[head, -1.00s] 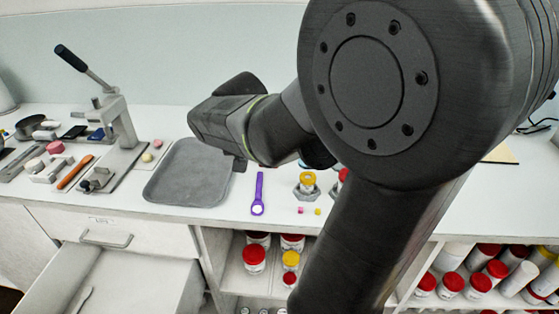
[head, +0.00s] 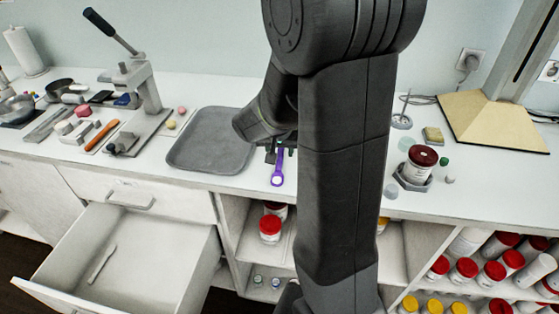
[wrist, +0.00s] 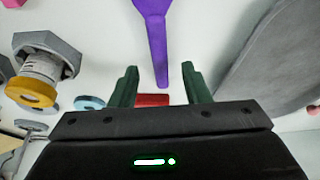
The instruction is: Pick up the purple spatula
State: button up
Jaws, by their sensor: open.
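The purple spatula (head: 277,172) lies on the white counter just right of the grey tray, with its pale-marked end toward the front edge. In the wrist view the spatula (wrist: 157,40) runs down from the top edge, and its narrow end reaches between the green fingers. My gripper (wrist: 161,76) is open, with one finger on each side of that end and a gap on both sides. In the head view my gripper (head: 276,153) is over the spatula's far end, which it partly hides. I cannot tell the height of the fingers above the counter.
The grey tray (head: 207,165) is close on the left, and shows in the wrist view (wrist: 275,65). A small red thing (wrist: 152,100) shows between the fingers. An open drawer (head: 125,255) juts out below.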

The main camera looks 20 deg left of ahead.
jog(key=shift+x, duration=0.95)
jog(key=shift+s, duration=0.1)
grip_shut()
